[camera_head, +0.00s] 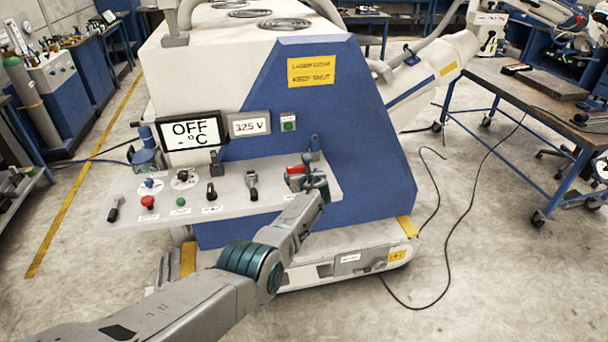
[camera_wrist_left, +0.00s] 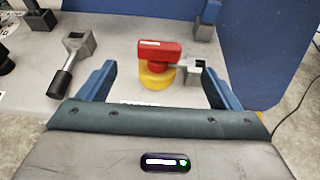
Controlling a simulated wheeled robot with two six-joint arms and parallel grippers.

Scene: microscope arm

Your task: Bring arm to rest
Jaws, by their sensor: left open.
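My left gripper (camera_head: 314,183) reaches over the right end of the white control panel (camera_head: 225,205). In the left wrist view, its two blue fingers (camera_wrist_left: 158,70) stand apart. A red handle on a yellow round base, the red switch (camera_wrist_left: 158,52), lies between and just beyond the fingertips, with no clear contact. The red switch (camera_head: 296,170) shows partly behind the gripper in the head view. A grey bracket (camera_wrist_left: 193,72) sits by its right end. A pale machine arm (camera_head: 425,75) slopes up at the right of the blue and white machine (camera_head: 345,120). My right gripper is out of view.
Beside the switch are a grey lever with a dark handle (camera_head: 252,185) and a black lever (camera_head: 212,190). A red button (camera_head: 148,202) and green button (camera_head: 181,202) are further left. The display (camera_head: 190,131) reads OFF. A workbench (camera_head: 520,95) stands right.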

